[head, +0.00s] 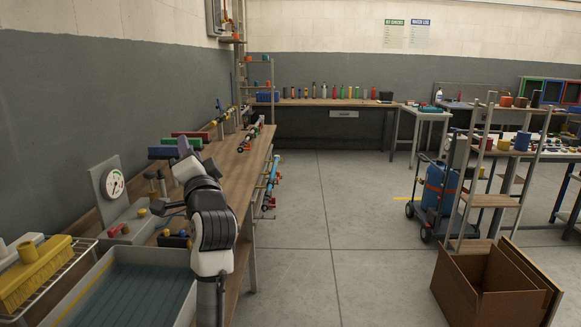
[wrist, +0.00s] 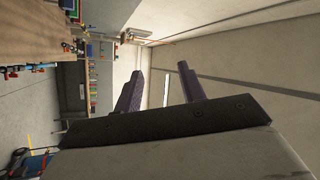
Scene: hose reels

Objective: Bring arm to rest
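My gripper (wrist: 161,78) shows in the wrist view with its two dark fingers apart and nothing between them. The wall and far part of the room lie beyond it. In the head view, my white and black arm rises at the left of the picture, in front of the long wooden workbench (head: 233,160). Its end, with my gripper (head: 184,149), is above the bench. From the head view alone I cannot tell the finger gap.
A gauge panel (head: 110,190), a grey tray (head: 130,285) and a yellow brush (head: 32,275) are near the arm at left. An open cardboard box (head: 485,285) and a blue cylinder cart (head: 436,192) stand at right. The middle floor (head: 310,230) is clear.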

